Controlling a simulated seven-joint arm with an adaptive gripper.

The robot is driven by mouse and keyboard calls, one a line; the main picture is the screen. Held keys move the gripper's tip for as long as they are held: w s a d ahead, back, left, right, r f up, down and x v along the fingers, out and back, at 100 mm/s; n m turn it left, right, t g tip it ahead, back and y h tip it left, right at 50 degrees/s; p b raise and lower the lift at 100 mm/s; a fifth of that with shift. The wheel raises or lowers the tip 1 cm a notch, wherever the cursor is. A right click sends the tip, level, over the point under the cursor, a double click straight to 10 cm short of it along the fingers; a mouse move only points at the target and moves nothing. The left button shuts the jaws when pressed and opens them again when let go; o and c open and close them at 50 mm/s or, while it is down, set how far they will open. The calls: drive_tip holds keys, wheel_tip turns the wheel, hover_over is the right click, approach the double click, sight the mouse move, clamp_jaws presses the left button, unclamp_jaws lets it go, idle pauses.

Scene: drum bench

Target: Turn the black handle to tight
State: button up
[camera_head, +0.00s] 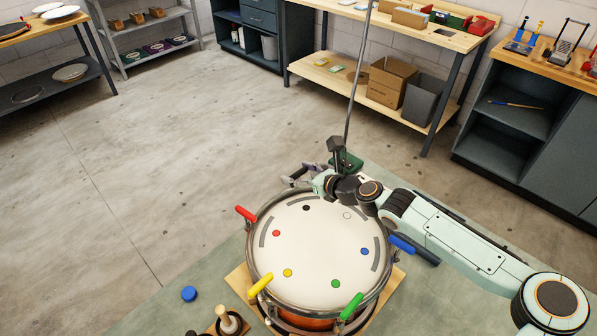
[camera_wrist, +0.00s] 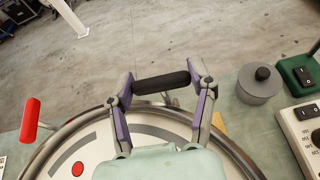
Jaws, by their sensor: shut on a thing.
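The drum (camera_head: 318,250) stands on the bench with a white head, a metal rim and coloured dots near its edge. The black handle (camera_wrist: 162,83) lies crosswise between the two fingers of my gripper (camera_wrist: 163,88) in the wrist view, with a fingertip against each end. In the head view my gripper (camera_head: 298,174) is at the far rim of the drum, beyond the black dot (camera_head: 306,208); the black handle is hard to make out there. The red handle (camera_head: 245,213), yellow handle (camera_head: 260,285), green handle (camera_head: 351,306) and blue handle (camera_head: 401,243) stick out around the rim.
A grey lidded pot (camera_wrist: 259,84), a green switch box (camera_wrist: 299,72) and a white switch panel (camera_wrist: 304,132) stand right of my gripper. A tall pole (camera_head: 357,80) rises behind it. A blue knob (camera_head: 189,293) and wooden peg (camera_head: 228,321) are at the near left.

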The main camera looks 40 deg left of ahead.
drive_tip(key=shift+m+t, duration=0.3)
drive_tip(key=m+t, duration=0.2)
drive_tip(key=t, duration=0.1)
drive_tip(key=shift+s+a+m+h, duration=0.1)
drive_tip(key=shift+m+h, duration=0.2)
drive_tip(key=m+t+h, duration=0.2)
drive_tip(key=m+t, duration=0.1)
drive_tip(key=shift+t, duration=0.4)
drive_tip(key=shift+m+t+h, duration=1.5)
drive_tip(key=shift+m, duration=0.6)
drive_tip(key=o, duration=1.2)
drive_tip(key=shift+c, duration=0.2)
drive_tip(key=shift+r, duration=0.1)
